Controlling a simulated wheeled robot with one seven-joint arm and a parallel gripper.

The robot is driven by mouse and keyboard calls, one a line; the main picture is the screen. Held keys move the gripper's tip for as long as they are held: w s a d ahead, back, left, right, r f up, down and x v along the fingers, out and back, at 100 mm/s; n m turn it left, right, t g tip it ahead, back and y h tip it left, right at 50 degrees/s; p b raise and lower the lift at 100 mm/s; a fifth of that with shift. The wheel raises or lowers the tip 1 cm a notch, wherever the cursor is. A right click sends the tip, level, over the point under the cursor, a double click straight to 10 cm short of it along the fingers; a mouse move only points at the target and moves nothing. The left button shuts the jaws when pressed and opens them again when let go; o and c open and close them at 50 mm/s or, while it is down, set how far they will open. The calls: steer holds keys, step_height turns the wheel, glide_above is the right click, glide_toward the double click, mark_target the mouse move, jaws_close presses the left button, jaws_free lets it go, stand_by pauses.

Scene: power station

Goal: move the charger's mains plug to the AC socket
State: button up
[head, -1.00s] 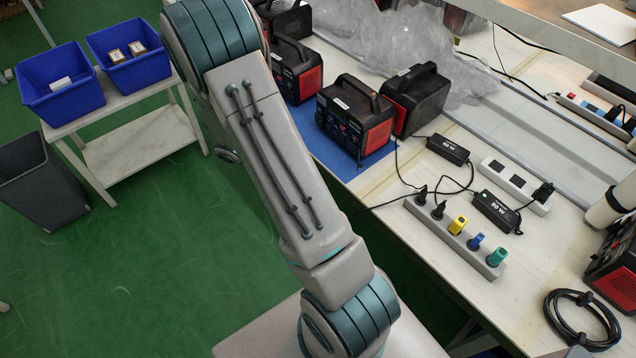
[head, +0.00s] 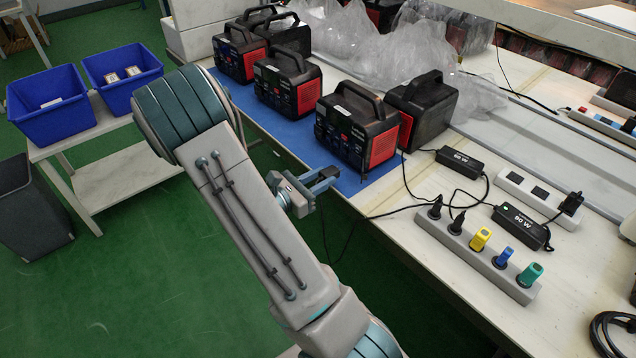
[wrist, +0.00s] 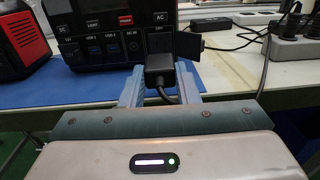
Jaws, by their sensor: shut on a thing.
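My gripper (head: 325,182) is in front of the nearest power station (head: 352,128), at the table's front edge. In the wrist view its two blue-grey fingers (wrist: 158,85) are shut on a black plug (wrist: 158,70) with a black cable. The plug is in front of the station's panel (wrist: 95,45), below the AC label (wrist: 160,18), beside a dark open flap (wrist: 188,46). The plug hides part of the panel; I cannot tell whether it touches the socket. Two black chargers, 80 W (head: 461,161) and 90 W (head: 521,228), lie on the table.
A grey power strip (head: 462,252) holds black, yellow, blue and teal plugs. A white strip (head: 518,185) holds a black plug. A cable (head: 398,209) hangs over the table's front edge. More power stations (head: 288,85) stand behind on a blue mat (head: 233,88).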

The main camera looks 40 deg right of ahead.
mark_target(337, 170)
steer(key=shift+d+b, duration=0.3)
steer(key=shift+d, duration=2.1)
steer(key=shift+a, duration=0.1)
steer(key=shift+r, duration=0.1)
steer(key=shift+d, duration=0.85)
steer(key=o, duration=1.2)
steer(key=shift+c, duration=0.2)
steer(key=shift+w, duration=0.1)
steer(key=a, duration=1.3)
steer(key=shift+s+a+p, duration=0.35)
steer(key=shift+a+p, duration=0.05)
